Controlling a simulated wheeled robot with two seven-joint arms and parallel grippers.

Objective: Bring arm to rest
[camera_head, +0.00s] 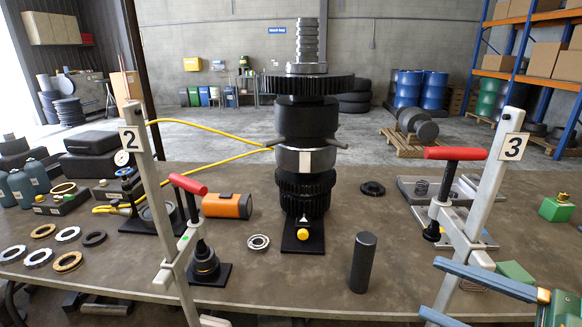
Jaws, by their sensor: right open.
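My right gripper (431,287) comes in at the lower right corner. Its two long blue-grey fingers point left and are spread apart, with nothing between them. Its green body is partly cut off by the picture edge. The fingers are in front of the table's front right part, close to the foot of the post marked 3 (489,190). My left gripper does not show. The tall dark transmission stack (307,120) stands upright on the table at the centre, well left of my right gripper.
The brown table (330,275) holds a dark cylinder (363,262), an orange block (227,206), several rings (68,262) at left and a small bearing (258,242). A post marked 2 (148,180) stands at left. Red-handled clamps (455,154) flank the stack. A green block (515,272) lies near my right gripper.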

